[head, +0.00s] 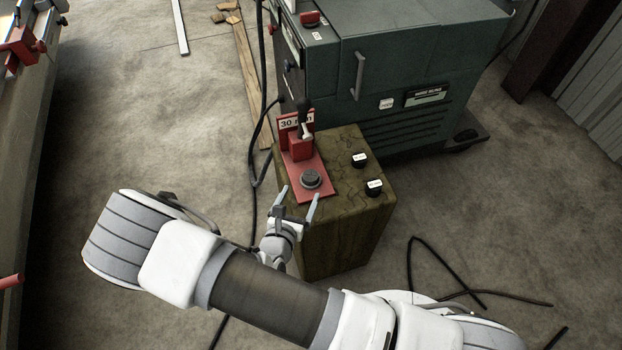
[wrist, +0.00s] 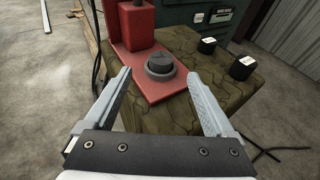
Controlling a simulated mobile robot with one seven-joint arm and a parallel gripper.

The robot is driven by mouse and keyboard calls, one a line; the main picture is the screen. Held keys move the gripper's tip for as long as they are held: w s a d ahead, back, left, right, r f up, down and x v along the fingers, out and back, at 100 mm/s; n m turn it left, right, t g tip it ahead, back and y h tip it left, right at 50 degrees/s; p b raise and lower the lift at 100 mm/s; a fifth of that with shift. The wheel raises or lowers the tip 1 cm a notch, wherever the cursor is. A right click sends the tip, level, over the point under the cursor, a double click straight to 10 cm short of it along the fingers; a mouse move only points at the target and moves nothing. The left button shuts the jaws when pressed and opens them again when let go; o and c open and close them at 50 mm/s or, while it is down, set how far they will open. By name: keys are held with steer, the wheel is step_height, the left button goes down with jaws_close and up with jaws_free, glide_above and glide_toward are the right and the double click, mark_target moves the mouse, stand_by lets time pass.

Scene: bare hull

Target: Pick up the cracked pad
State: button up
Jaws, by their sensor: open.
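A dark grey round pad (head: 311,179), with a thin line like a crack across its top, sits on the red base plate (head: 317,195) of a small red press on a wooden block. It also shows in the wrist view (wrist: 158,63), centred beyond my fingertips. My gripper (head: 300,194) is open and empty, at the near edge of the block, just short of the pad. In the wrist view my gripper (wrist: 158,73) has its two fingers apart on either side of the pad's line; they do not appear to touch it.
Two black pieces with white labels (head: 360,159) (head: 374,187) stand on the block (head: 340,240), right of the press. The red press column (head: 301,145) with a lever and "30" sign rises behind the pad. A green machine (head: 400,80) stands behind. Black cables lie on the floor.

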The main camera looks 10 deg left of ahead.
mark_target(311, 174)
steer(key=b+x, duration=0.1)
steer(key=x, duration=0.7)
steer(key=shift+w+d+f+b, duration=0.1)
steer(key=shift+w+f+b, duration=0.1)
steer(key=shift+b, duration=0.2)
jaws_close()
steer(key=shift+r, duration=0.15)
